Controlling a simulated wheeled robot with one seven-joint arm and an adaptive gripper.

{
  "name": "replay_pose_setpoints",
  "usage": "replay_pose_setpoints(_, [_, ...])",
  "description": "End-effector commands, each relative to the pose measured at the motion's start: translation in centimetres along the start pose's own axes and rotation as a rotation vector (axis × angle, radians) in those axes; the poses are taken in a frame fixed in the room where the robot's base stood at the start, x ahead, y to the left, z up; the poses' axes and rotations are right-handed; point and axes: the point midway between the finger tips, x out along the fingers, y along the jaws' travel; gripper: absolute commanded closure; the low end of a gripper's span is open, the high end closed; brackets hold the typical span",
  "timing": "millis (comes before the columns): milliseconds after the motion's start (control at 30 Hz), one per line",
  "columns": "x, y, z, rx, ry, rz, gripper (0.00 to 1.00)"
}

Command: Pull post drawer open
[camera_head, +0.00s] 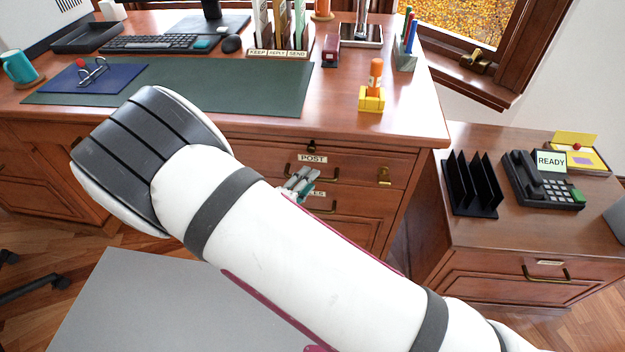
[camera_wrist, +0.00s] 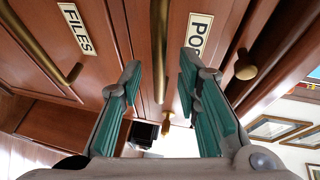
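The post drawer (camera_head: 355,170) is a brown wooden drawer front under the desk top, with a "POST" label (camera_head: 312,158) and a brass bar handle (camera_wrist: 159,45). It looks closed. In the wrist view, the handle lies between my gripper's two teal fingers, with the POST label (camera_wrist: 198,38) to its right. My gripper (camera_head: 303,183) is open in front of the drawer, and the fingers (camera_wrist: 160,95) are apart from each other. I see no contact with the handle; how deep it sits between the fingers I cannot tell. My arm hides the drawer's left part in the head view.
The files drawer (camera_head: 350,205) sits below, with its label (camera_wrist: 75,28) and handle (camera_wrist: 35,45). A side cabinet (camera_head: 540,235) stands to the right.

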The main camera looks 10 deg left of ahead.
Motion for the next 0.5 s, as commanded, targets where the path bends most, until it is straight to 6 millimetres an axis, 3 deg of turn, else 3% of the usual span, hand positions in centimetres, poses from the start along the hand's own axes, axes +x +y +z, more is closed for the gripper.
replay_pose_setpoints(200, [2.0,0.0,0.0,0.001,0.0,-0.001,0.69])
replay_pose_setpoints(500, [2.3,-0.1,0.0,0.001,-0.001,0.0,0.69])
